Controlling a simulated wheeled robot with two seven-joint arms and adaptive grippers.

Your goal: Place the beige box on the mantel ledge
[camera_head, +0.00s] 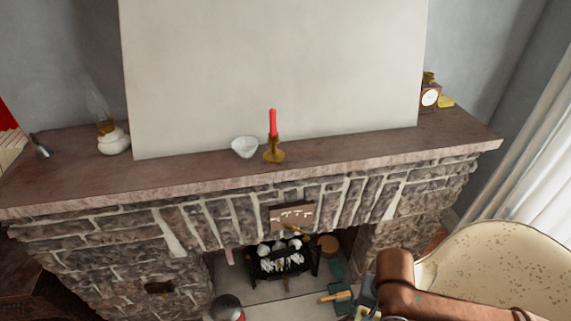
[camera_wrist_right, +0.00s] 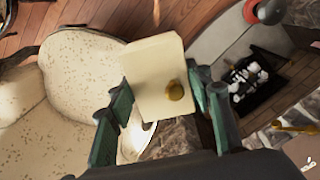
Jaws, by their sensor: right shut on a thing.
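The beige box (camera_wrist_right: 150,65) is held between the green fingers of my right gripper (camera_wrist_right: 160,88) in the right wrist view. A round yellow-brown knob or disc shows on its near face. In the head view, my right gripper (camera_head: 350,286) is low, in front of the fireplace, and a small tan edge of the box (camera_head: 334,296) shows between the fingers. The mantel ledge (camera_head: 350,151) is the brown top of the stone fireplace, above and behind the gripper in the picture. My left gripper is not in view.
On the ledge stand an oil lamp (camera_head: 114,140), a white bowl (camera_head: 245,147), a red candle in a brass holder (camera_head: 273,140) and a clock (camera_head: 430,96). Bare ledge lies right of the candle. A spotted cream chair (camera_head: 500,265) fills the lower right.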

